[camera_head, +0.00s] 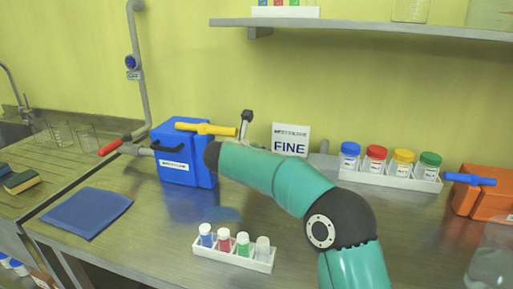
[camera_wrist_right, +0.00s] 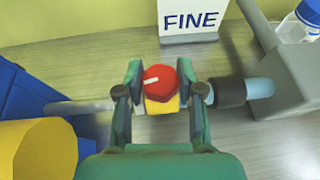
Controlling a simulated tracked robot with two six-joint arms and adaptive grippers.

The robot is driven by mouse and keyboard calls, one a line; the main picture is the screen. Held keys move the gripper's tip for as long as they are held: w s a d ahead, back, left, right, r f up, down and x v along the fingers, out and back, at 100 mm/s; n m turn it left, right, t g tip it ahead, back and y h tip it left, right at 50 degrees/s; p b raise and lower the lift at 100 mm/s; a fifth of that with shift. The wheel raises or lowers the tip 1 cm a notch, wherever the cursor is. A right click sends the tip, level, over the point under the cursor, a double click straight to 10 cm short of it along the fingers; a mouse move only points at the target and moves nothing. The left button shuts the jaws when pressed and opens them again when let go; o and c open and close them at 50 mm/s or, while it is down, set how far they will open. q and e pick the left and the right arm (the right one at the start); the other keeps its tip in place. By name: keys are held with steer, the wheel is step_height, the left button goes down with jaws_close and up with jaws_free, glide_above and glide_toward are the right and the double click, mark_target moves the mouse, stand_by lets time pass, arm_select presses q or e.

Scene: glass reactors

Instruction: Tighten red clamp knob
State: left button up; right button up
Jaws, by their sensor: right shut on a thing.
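The red clamp knob (camera_wrist_right: 160,82) shows in the right wrist view, with a white bar marked on its left side. A yellow part (camera_wrist_right: 162,105) sits just below it. My right gripper (camera_wrist_right: 160,90) has its two fingers on either side of the knob and is shut on it. In the head view my right arm reaches in from the lower right and hides the knob and gripper. My left gripper is in neither view.
A blue box (camera_head: 172,154) with a yellow handle (camera_head: 205,128) stands left of my arm. A white FINE sign (camera_head: 291,139) stands behind. A rack of small vials (camera_head: 234,258) is in front; a rack of coloured-lid jars (camera_head: 390,180) and an orange box (camera_head: 478,201) are right.

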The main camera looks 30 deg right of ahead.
steer(key=o, duration=1.2)
steer(key=shift+c, duration=0.2)
steer(key=v, duration=1.2)
steer(key=shift+f, duration=0.1)
